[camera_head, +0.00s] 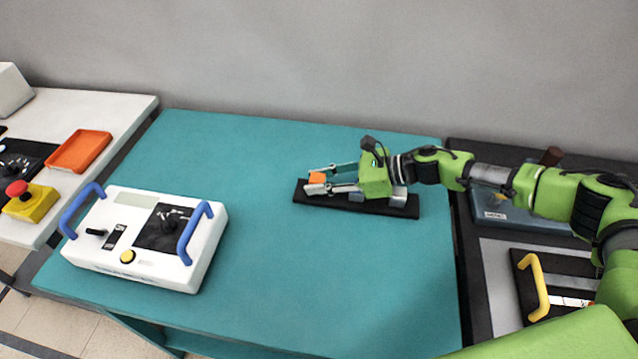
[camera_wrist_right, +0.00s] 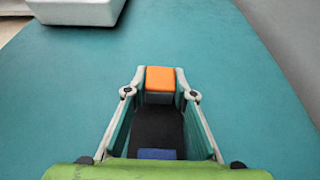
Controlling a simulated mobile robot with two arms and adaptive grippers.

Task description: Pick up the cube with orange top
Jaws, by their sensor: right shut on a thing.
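The cube with orange top (camera_head: 317,178) is at the left end of a black strip-shaped base (camera_head: 380,206) on the teal table. My right gripper (camera_head: 322,179) reaches in from the right and is shut on the cube. In the right wrist view the orange top (camera_wrist_right: 160,79) shows between the two fingertips (camera_wrist_right: 160,90), with a grey side below it. A blue-topped block (camera_wrist_right: 157,154) is on the same base nearer the palm, partly hidden by the gripper. I cannot tell whether the cube touches the base. My left gripper is not in view.
A white control box (camera_head: 130,200) with blue handles stands on the left of the teal table (camera_head: 300,280). A white table at the far left holds an orange tray (camera_head: 80,151) and a yellow box with a red button (camera_head: 30,200). The teal table's front middle is clear.

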